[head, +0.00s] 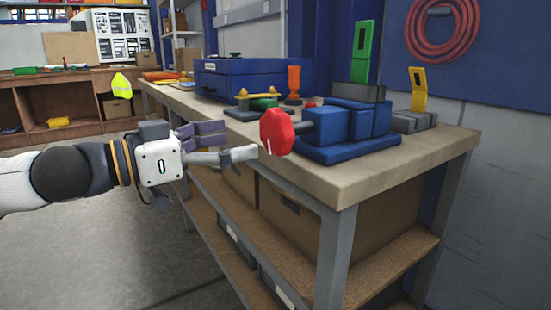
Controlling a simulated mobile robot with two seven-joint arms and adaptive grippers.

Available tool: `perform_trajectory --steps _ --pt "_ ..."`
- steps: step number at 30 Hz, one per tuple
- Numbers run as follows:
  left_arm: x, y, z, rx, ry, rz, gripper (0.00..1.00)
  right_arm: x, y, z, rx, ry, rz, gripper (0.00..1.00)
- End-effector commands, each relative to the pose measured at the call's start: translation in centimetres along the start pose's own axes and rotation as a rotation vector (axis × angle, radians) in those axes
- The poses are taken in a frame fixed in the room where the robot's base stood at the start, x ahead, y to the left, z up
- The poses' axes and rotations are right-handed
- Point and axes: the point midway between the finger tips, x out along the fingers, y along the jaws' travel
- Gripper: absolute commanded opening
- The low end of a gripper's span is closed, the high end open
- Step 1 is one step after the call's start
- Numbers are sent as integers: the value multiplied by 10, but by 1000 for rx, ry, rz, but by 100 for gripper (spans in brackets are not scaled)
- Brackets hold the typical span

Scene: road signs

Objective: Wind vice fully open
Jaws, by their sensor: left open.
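The blue vice (345,124) stands on the near end of the workbench. Its red, many-sided handwheel (277,131) faces left and sits at the bench's front edge. My left gripper (240,142) comes in from the left in front of the bench, its fingers open and pointing right toward the handwheel. One finger's tip is close to the wheel's left side; I cannot tell whether it touches. The gripper holds nothing that I can see. The gap between the vice jaws is hard to make out from this angle. My right gripper is not in view.
The workbench (390,172) has cardboard boxes (290,215) on its lower shelves. Behind the vice are a blue toolbox (240,79), an orange tool (294,80), a green tool (362,50) and a yellow one (418,90). A red hose (441,28) hangs on the wall. Floor at left is clear.

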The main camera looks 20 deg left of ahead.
Motion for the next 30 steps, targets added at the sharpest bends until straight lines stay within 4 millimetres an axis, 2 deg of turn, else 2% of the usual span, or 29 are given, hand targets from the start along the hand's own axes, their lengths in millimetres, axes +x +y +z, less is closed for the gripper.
perform_trajectory --steps 1,4,9,13,20,21,27,30 --pt "15 1 20 -9 -15 6 86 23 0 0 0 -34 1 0" --pt "41 1 17 -10 -13 6 86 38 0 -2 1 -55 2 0" --pt "72 1 9 -6 -9 3 86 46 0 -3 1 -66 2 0" --pt "82 1 6 -6 -6 1 86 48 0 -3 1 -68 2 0" --pt "84 1 3 -5 -4 1 86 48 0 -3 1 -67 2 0" --pt "84 1 3 -5 -5 1 84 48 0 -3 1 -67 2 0" --pt "84 1 4 -5 -5 1 39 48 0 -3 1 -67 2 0" --pt "83 1 4 -5 -5 1 38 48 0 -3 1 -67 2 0"
